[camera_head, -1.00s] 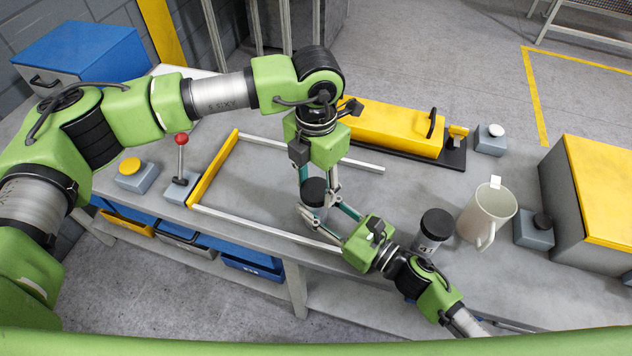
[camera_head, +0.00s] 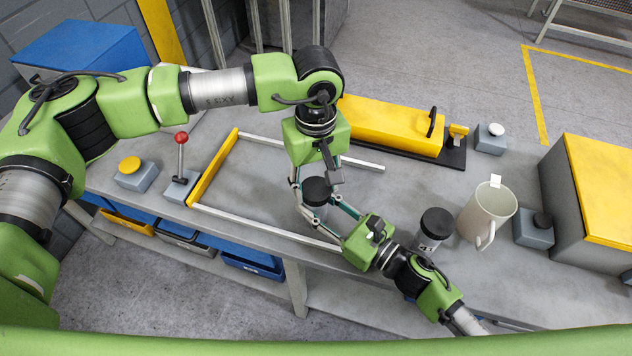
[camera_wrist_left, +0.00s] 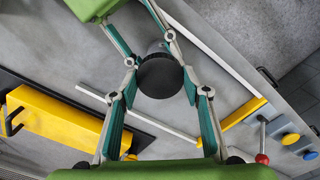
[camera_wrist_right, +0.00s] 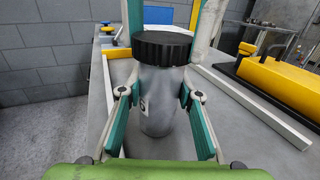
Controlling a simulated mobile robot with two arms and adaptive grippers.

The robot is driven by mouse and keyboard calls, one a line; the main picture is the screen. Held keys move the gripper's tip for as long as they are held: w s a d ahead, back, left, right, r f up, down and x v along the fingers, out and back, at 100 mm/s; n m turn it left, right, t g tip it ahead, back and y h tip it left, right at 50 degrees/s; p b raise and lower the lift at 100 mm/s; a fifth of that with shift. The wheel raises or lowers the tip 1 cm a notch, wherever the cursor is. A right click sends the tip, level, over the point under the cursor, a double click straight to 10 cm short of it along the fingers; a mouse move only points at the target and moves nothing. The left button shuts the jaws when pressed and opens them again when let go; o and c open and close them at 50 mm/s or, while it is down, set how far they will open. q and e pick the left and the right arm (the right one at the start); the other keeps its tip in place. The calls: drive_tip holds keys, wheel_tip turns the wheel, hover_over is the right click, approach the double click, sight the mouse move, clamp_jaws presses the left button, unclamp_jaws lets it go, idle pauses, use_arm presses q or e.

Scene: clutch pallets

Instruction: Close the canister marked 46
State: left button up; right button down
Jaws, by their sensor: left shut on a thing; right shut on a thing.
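A grey canister (camera_wrist_right: 158,105) with a black ridged lid (camera_wrist_right: 162,47) on top stands upright on the table. Its label is mostly hidden in the right wrist view, so I cannot read the full number. My left gripper (camera_head: 315,184) reaches down from above and is shut on the black lid, which also shows in the left wrist view (camera_wrist_left: 160,76). My right gripper (camera_head: 319,210) comes in low from the front and is shut on the canister body below the lid. A second canister marked 41 (camera_head: 429,241), with a black lid, stands to the right.
A cream mug (camera_head: 488,213) stands beside the second canister. A yellow cover (camera_head: 385,124) lies behind my grippers, and a yellow-topped grey box (camera_head: 590,205) stands at the right. A red-knobbed lever (camera_head: 181,165) and a yellow button (camera_head: 131,168) are at the left. A frame of rails surrounds my work area.

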use_arm(q)
drive_tip(key=m, duration=1.1)
drive_tip(key=shift+m, duration=0.4)
drive_tip(key=m, duration=0.4)
drive_tip(key=shift+m, duration=0.4)
drive_tip(key=o, duration=0.9)
